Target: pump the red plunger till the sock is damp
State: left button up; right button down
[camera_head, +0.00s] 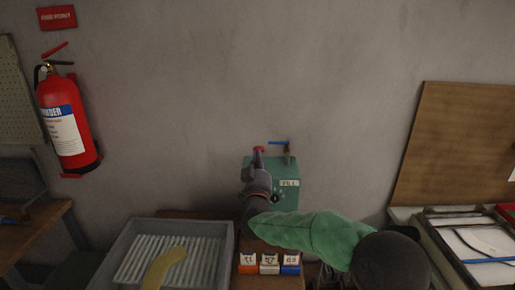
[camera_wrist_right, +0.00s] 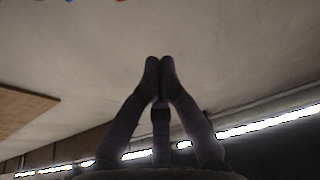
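The red plunger (camera_head: 259,149) is a small red knob at the back of a green box (camera_head: 290,196) labelled FILL. My right gripper (camera_head: 258,157) is in front of the box, its fingertips lined up just under the knob in the head view. In the right wrist view its fingers (camera_wrist_right: 160,64) meet at the tips with nothing seen between them. A bit of red shows at that view's top edge, apart from the fingertips. A yellowish curved piece, likely the sock (camera_head: 165,264), lies on a grey ribbed tray (camera_head: 227,248). Its dampness cannot be told. My left gripper is out of view.
A blue lever (camera_head: 279,143) sits on a valve atop the green box. Small labelled orange, white and blue blocks (camera_head: 269,264) stand below. A framed tray (camera_head: 432,240) and leaning brown board (camera_head: 457,145) are at right. A fire extinguisher (camera_head: 66,125) hangs at left.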

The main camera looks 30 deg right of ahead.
jog(key=w+d+b, duration=0.3)
jog(key=w+d, duration=0.2)
jog(key=w, duration=0.3)
jog(key=shift+f, duration=0.4)
notch_tip(320, 180, down, 4)
jog(key=b, duration=0.2)
jog(key=shift+r+b, duration=0.1)
jog(key=shift+b, duration=0.3)
jog(key=shift+a, duration=0.1)
